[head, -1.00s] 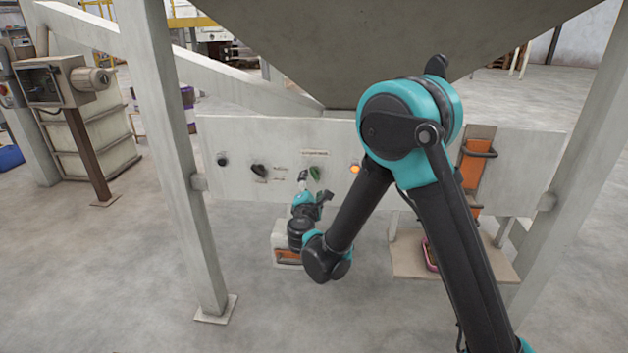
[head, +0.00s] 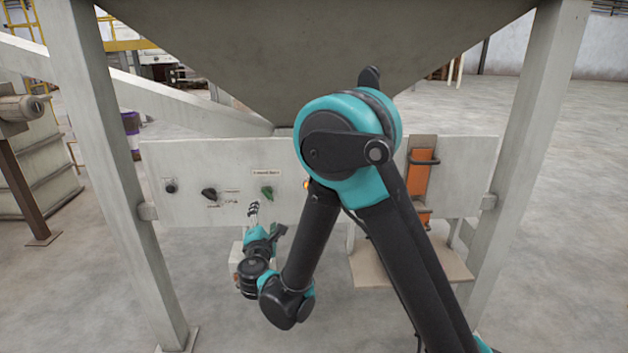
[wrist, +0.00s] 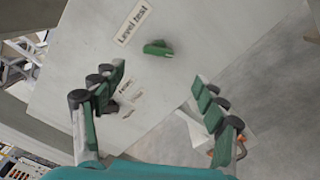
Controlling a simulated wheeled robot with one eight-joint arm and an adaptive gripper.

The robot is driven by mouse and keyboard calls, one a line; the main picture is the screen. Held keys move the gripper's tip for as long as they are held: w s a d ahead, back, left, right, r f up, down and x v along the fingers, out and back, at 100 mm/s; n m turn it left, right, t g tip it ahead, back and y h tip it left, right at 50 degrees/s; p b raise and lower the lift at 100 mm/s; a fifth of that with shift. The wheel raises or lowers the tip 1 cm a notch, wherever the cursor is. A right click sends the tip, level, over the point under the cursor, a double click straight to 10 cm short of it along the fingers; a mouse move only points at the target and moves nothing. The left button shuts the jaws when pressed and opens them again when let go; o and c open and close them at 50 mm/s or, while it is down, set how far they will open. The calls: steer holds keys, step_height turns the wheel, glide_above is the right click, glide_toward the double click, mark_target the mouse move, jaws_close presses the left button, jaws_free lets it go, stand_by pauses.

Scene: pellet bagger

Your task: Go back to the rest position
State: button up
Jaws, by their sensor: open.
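My gripper (head: 253,212) is in front of the white control panel, just below and left of the green knob (head: 267,192) in the head view. In the wrist view, my gripper (wrist: 158,80) has its two green-padded fingers spread wide with nothing between them. The green knob (wrist: 157,48) shows beyond the fingertips, apart from them, beside a label reading "Level test" (wrist: 132,22). My arm is folded, with its elbow high in front of the panel's right half.
The panel (head: 225,160) also carries black knobs (head: 209,194) and an orange light (head: 305,185), partly behind my arm. An orange part with a handle (head: 418,180) is at its right. A shelf (head: 370,268) sits below. Frame legs (head: 110,180) (head: 525,130) flank the panel under a hopper (head: 300,50).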

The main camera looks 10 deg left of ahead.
steer(key=w+d+f+m+g+h, duration=0.15)
steer(key=d+m+g+h, duration=0.35)
steer(key=d, duration=1.1)
steer(key=w+d+f+m+g+h, duration=0.1)
steer(key=w+d+m+h, duration=0.15)
steer(key=d+m, duration=0.9)
steer(key=s+d+f+m+g, duration=0.2)
steer(key=s+d+g, duration=0.15)
steer(key=d, duration=0.55)
steer(key=s+d+f+m+g, duration=0.2)
steer(key=s+d, duration=0.3)
steer(key=d, duration=0.4)
steer(key=s+d+f+m+g+y, duration=0.1)
steer(key=s+m, duration=0.2)
steer(key=s, duration=0.3)
steer(key=s+d+f+m+g+y, duration=0.1)
steer(key=s+f+m+y, duration=0.1)
steer(key=s, duration=0.3)
steer(key=shift+s+d+f+m, duration=0.25)
steer(key=shift+s+f+m, duration=0.1)
steer(key=shift+m, duration=0.1)
steer(key=shift+y, duration=0.25)
